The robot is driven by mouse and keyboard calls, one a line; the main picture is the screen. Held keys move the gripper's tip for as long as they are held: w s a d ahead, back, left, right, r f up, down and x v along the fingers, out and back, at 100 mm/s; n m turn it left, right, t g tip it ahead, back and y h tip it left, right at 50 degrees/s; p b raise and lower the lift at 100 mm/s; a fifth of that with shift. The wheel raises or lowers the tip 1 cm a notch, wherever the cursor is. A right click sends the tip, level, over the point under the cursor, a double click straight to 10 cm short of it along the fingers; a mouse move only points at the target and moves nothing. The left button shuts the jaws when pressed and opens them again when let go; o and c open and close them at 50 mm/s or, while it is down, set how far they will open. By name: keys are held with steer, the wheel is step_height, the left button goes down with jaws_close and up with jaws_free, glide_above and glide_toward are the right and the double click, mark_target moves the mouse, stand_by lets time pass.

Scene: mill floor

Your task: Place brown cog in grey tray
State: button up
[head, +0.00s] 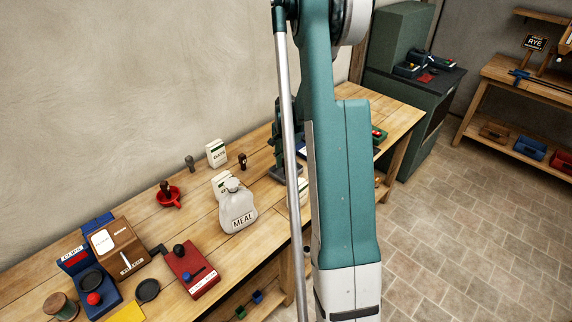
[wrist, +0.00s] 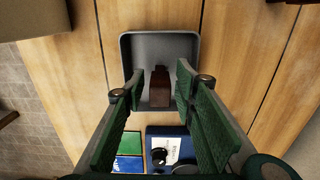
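In the wrist view the grey tray (wrist: 125,52) is a square, shallow tray on the wooden bench. A dark brown piece (wrist: 160,88), seemingly the brown cog, is in or just over the tray's near part; its teeth cannot be made out. My gripper (wrist: 159,72) has its green-padded fingers apart, one on each side of the brown piece. Gaps show between the piece and both fingers. Its fingertips are over the tray's near side.
In the wrist view a blue box (wrist: 152,132) with a white label and a green panel (wrist: 130,143) lie near the tray. Bare bench (wrist: 248,50) is to the right. In the head view a meal jug (head: 238,212) and red box (head: 192,270) stand left of my arm.

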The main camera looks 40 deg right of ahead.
steer(key=shift+r, duration=0.15)
steer(key=shift+r+p, duration=0.3)
steer(key=shift+r, duration=5.7)
steer(key=shift+a, duration=0.1)
steer(key=shift+a+r, duration=0.3)
steer(key=s+a+r+n+t, duration=0.1)
steer(key=s+a+r+n, duration=0.15)
steer(key=a+r, duration=0.45)
steer(key=s+a+r+n+t+h, duration=0.1)
steer(key=a+r+n, duration=0.25)
steer(key=a, duration=0.65)
steer(key=s+a+r+n+t, duration=0.1)
steer(key=s+a+r+n, duration=0.1)
steer(key=a+r, duration=0.55)
steer(key=s+a+n+t, duration=0.2)
steer(key=s+a+n, duration=0.3)
steer(key=s+a, duration=0.3)
steer(key=s+a+n+t+y, duration=0.1)
steer(key=s+a+n, duration=0.4)
steer(key=a, duration=0.9)
steer(key=s+t, duration=0.1)
steer(key=s, duration=0.2)
steer(key=shift+s+a+f, duration=0.35)
